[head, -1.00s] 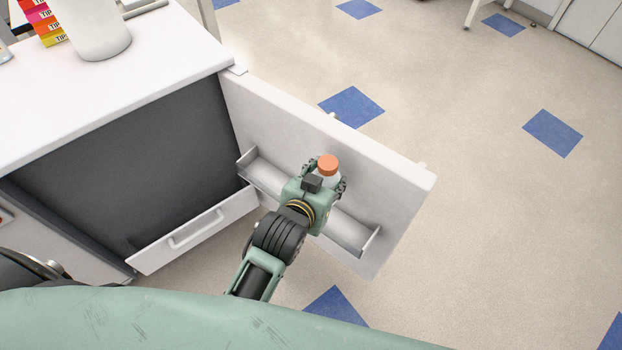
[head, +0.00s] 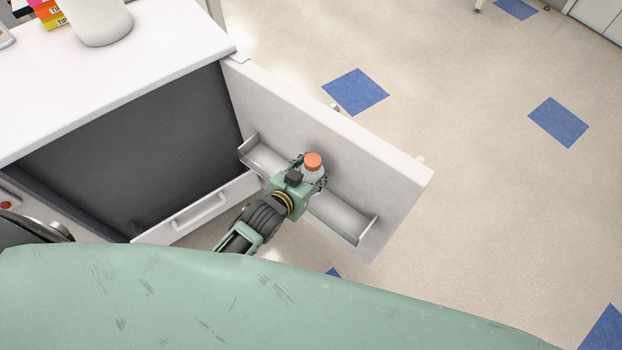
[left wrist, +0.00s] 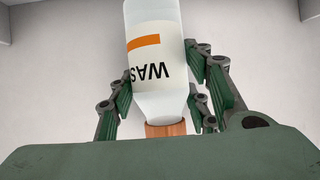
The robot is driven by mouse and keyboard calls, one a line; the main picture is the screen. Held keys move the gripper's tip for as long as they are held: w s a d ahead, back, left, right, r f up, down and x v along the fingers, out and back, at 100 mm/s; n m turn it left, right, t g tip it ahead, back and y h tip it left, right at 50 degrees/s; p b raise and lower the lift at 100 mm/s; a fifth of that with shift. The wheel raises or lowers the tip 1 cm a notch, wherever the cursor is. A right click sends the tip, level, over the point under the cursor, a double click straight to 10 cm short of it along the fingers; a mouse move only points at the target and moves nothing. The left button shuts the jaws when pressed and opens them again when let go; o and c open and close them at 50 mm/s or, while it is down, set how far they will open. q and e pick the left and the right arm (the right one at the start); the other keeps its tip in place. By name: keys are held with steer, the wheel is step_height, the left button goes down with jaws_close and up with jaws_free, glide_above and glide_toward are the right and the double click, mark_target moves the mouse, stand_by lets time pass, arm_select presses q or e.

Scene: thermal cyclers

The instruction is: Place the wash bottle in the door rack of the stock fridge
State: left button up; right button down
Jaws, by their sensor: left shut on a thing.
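The wash bottle, white with an orange cap (head: 313,160), is in my left gripper (head: 311,176) at the door rack. In the left wrist view the bottle (left wrist: 158,60) shows its label, and my left gripper's fingers (left wrist: 165,92) are shut around it near the shoulder. The stock fridge door (head: 385,165) stands open, with the door rack (head: 340,214), a shallow trough, along its inner face. The bottle is over or within the middle of the rack; the gripper hides its base, so I cannot tell whether it touches the rack floor. My right gripper is not in view.
The fridge interior (head: 130,150) is dark, with a white drawer front (head: 200,208) at its bottom. The white countertop (head: 120,75) above holds a white rounded object (head: 98,20) and colored tip boxes (head: 50,14). The floor beyond the door is clear.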

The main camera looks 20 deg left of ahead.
mark_target(311, 180)
arm_select(q)
steer(key=shift+w+a+f, duration=0.15)
steer(key=shift+f, duration=0.05)
steer(key=shift+f+b, duration=0.3)
steer(key=shift+f, duration=1.55)
steer(key=shift+f, duration=0.15)
steer(key=o, duration=1.4)
steer(key=p+v, duration=0.1)
steer(key=v, duration=1.1)
